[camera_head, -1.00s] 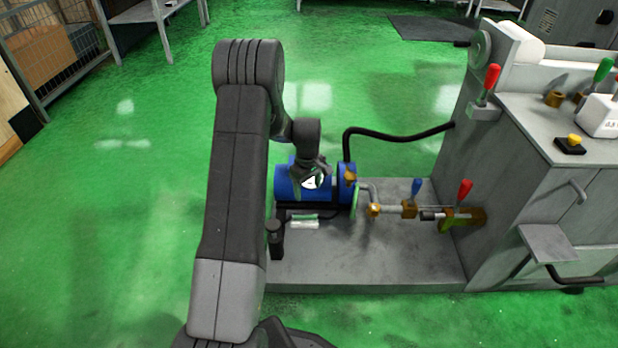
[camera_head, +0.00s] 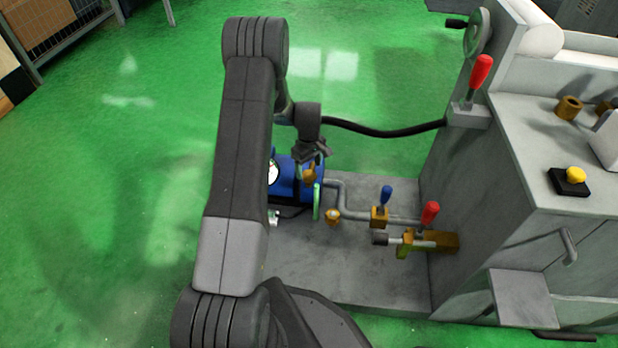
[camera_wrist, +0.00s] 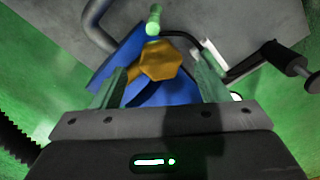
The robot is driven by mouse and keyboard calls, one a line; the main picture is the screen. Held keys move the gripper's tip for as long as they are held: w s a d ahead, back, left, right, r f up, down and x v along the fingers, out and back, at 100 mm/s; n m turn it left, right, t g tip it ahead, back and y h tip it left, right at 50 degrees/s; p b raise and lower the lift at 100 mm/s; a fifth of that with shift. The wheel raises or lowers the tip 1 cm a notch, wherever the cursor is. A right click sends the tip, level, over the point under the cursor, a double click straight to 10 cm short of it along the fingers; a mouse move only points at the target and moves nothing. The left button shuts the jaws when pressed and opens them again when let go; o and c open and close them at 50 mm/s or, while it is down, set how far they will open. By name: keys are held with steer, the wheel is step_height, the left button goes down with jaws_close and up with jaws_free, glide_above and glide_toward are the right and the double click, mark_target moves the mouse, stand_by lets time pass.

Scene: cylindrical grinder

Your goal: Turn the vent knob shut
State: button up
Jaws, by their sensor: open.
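The vent knob appears to be the brass, many-sided knob (camera_head: 309,174) at the right end of the blue tank (camera_head: 288,187). In the wrist view the brass knob (camera_wrist: 158,60) shows between the two fingers, over the blue tank (camera_wrist: 130,55). My gripper (camera_head: 313,155) is just above the knob in the head view. It is open, with its greenish fingers (camera_wrist: 163,72) on either side of the knob and visible gaps to it. Whether the knob is deep between the fingers or beyond their tips, I cannot tell.
A grey pipe (camera_head: 352,214) carries a blue-handled valve (camera_head: 386,196) and a red-handled valve (camera_head: 430,213). A black hose (camera_head: 385,133) runs behind to the grey machine (camera_head: 450,170). A dark crank (camera_wrist: 285,65) shows at right in the wrist view.

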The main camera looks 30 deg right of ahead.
mark_target(309, 174)
steer(key=shift+f+b, duration=0.5)
steer(key=shift+f, duration=1.7)
steer(key=shift+c, duration=0.2)
steer(key=c, duration=1)
